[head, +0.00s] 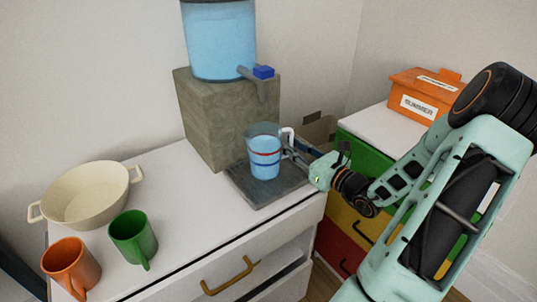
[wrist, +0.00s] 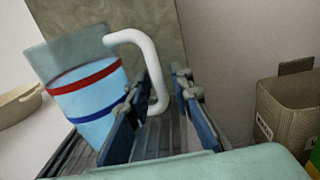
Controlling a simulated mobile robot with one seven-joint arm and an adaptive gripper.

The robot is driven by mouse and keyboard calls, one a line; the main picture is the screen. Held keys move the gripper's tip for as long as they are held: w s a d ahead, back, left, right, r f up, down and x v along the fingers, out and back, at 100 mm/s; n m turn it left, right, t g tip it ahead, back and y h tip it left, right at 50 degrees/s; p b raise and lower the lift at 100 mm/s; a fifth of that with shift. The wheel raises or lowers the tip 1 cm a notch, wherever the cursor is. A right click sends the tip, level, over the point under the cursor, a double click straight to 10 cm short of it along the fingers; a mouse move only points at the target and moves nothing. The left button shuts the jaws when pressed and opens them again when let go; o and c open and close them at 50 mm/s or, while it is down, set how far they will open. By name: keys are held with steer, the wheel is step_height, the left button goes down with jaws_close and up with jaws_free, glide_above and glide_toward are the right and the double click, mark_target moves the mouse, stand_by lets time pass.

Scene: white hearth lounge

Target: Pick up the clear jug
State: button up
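The clear jug (head: 264,158) stands upright on a dark slatted tray (head: 240,186) below the dispenser tap. It holds blue liquid and has a red band, a blue band and a white handle. In the wrist view the jug (wrist: 90,95) is at left, and its white handle (wrist: 157,75) lies between the fingers. My gripper (head: 290,153) comes to the jug from the right in the head view. In the wrist view my gripper (wrist: 165,125) is open, with a gap between each finger and the handle. The fingertips' far ends are partly hidden.
A stone block (head: 215,125) behind the jug carries a water tank (head: 220,40) with a blue-handled tap (head: 262,73). A cream pot (head: 88,195), green mug (head: 133,238) and orange mug (head: 70,266) stand at left. An orange box (head: 425,92) sits on the right cabinet.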

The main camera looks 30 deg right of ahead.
jaws_close()
steer(key=shift+r, duration=0.2)
